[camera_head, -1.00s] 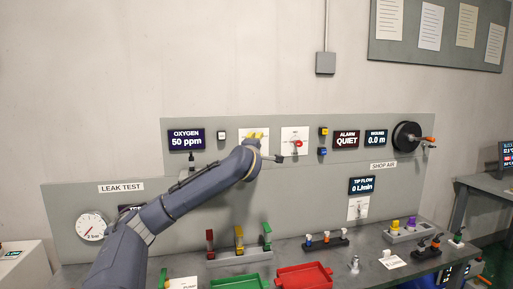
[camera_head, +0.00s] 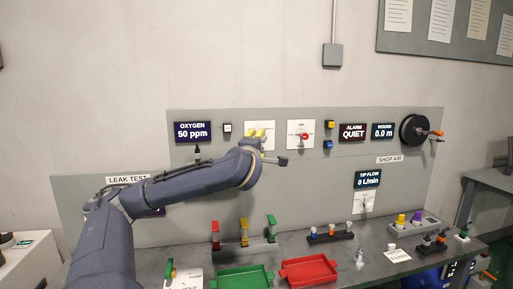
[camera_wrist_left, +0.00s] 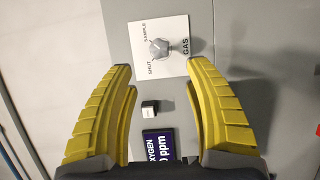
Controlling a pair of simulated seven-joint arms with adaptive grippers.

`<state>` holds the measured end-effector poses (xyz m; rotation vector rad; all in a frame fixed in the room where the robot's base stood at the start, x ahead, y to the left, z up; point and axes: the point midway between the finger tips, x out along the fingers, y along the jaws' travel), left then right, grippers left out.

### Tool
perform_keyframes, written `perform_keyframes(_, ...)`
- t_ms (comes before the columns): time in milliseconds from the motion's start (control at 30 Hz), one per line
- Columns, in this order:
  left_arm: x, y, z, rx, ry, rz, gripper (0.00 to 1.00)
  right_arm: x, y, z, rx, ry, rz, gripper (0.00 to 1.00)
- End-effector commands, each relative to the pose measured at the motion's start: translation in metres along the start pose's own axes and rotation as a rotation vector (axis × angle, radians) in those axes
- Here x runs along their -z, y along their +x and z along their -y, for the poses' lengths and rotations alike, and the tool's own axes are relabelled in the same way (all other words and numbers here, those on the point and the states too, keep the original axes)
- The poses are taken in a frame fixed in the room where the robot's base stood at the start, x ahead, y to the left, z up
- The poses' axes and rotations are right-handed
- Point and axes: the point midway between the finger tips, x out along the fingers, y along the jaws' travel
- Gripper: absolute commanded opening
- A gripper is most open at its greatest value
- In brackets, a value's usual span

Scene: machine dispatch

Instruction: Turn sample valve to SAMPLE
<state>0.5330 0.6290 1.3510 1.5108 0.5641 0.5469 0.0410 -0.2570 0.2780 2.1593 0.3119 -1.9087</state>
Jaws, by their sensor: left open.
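The sample valve is a grey knob (camera_wrist_left: 160,48) on a white plate marked SAMPLE, SHUT and GAS in the left wrist view. Which mark the knob points to I cannot tell for sure. In the head view the plate (camera_head: 266,145) is on the grey wall panel, partly covered by my left gripper (camera_head: 257,133). In the wrist view the yellow fingers of my left gripper (camera_wrist_left: 161,75) are spread wide, with nothing between them. The knob lies beyond the fingertips, near the middle of the gap, apart from both fingers. My right gripper is not in view.
An OXYGEN display (camera_head: 193,131) and a small switch (camera_head: 227,129) are left of the plate. Another plate with a red knob (camera_head: 304,136) and the ALARM display (camera_head: 352,132) are to the right. Green (camera_head: 243,279) and red (camera_head: 308,271) trays lie on the bench below.

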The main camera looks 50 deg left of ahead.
Motion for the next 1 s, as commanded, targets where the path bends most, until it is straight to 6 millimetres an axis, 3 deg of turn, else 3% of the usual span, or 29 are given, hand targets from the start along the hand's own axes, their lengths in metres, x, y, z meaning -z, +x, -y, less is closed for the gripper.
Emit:
perform_keyframes(200,0.000,-0.015,0.000,-0.001,-0.001,0.000,0.52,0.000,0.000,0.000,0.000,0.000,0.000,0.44)
perform_keyframes(767,-0.002,-0.017,0.000,-0.007,0.001,0.005,0.52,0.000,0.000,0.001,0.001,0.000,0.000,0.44)
perform_keyframes(867,-0.014,-0.016,0.000,-0.053,0.014,0.036,0.52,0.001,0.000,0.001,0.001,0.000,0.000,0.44)
perform_keyframes(1000,-0.050,-0.023,-0.004,-0.213,0.055,0.134,0.52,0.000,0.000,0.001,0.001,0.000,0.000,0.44)
